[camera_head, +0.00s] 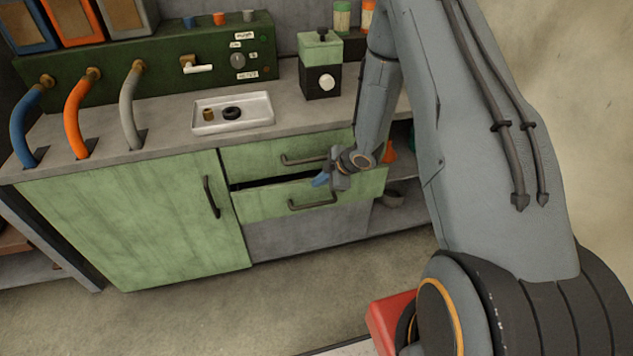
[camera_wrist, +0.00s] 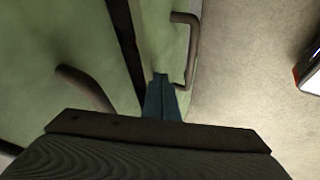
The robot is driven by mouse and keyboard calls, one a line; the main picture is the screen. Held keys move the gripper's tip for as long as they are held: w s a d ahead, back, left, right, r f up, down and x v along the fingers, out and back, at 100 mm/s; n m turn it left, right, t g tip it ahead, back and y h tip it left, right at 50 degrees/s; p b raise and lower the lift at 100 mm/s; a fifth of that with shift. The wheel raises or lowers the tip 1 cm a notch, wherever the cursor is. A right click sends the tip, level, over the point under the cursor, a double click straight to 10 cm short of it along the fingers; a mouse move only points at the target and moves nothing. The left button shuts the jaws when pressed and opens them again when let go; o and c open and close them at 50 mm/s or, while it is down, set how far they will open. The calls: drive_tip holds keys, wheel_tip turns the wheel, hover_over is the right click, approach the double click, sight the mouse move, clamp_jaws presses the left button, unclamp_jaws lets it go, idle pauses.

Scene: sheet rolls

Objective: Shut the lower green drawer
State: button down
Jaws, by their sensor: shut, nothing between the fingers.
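The lower green drawer (camera_head: 265,206) stands slightly open, with a dark gap along its top edge below the upper green drawer (camera_head: 262,160). Its dark bar handle (camera_head: 312,203) is on its front; the handle also shows in the wrist view (camera_wrist: 191,40). My gripper (camera_head: 320,180) is shut and empty. In the head view it is at the gap near the top edge of the lower drawer, above the handle. In the wrist view my gripper (camera_wrist: 162,90) has its blue fingertips together beside the drawer's edge. I cannot tell whether they touch the drawer.
A green cabinet door (camera_head: 130,220) is left of the drawers. An open shelf (camera_head: 400,195) with small items is to the right. On the counter stand a white tray (camera_head: 233,125) and a green-and-black box (camera_head: 320,75). The floor in front (camera_head: 260,300) is clear.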

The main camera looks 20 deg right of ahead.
drive_tip(key=shift+w, duration=0.15)
drive_tip(key=shift+a, duration=0.35)
